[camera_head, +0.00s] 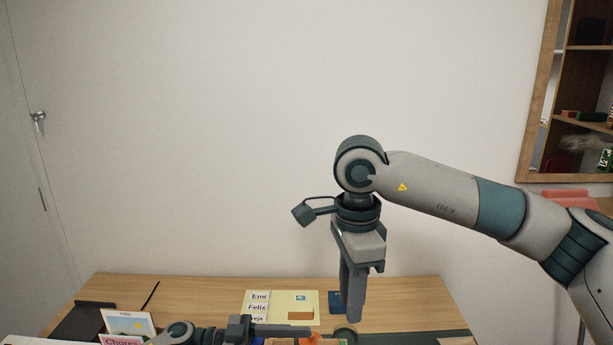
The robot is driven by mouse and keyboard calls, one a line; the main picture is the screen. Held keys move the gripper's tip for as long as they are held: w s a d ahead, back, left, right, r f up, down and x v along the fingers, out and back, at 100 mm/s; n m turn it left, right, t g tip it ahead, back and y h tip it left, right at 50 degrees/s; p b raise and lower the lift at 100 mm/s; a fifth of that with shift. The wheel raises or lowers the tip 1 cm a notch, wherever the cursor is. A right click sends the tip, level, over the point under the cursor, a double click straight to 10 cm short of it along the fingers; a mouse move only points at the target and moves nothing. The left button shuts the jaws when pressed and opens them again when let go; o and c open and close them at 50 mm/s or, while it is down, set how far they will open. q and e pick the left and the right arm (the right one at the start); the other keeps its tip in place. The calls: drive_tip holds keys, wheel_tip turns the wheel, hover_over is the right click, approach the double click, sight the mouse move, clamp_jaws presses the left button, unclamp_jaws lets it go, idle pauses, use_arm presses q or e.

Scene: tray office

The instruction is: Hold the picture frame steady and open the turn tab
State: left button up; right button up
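My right gripper (352,312) points straight down above the desk, right of the middle. Its two fingers look close together and partly overlap, so I cannot tell whether they are open or shut. My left gripper (300,330) lies low at the bottom edge, its fingers pointing right. The gap between its fingers is hidden. A brown piece with an orange patch (309,339) shows just below the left fingers. It may be part of the picture frame, but it is mostly cut off by the bottom edge. I cannot make out the turn tab.
A name board (305,298) with white labels lies on the wooden desk (200,288). A small dark blue object (334,301) is beside the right fingers. A card (127,322) and a black tray (82,319) are at the left. A wall shelf (534,130) hangs at the right.

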use_arm(q)
drive_tip(key=a, duration=1)
drive_tip(key=shift+a, duration=0.2)
drive_tip(key=shift+s, duration=0.1)
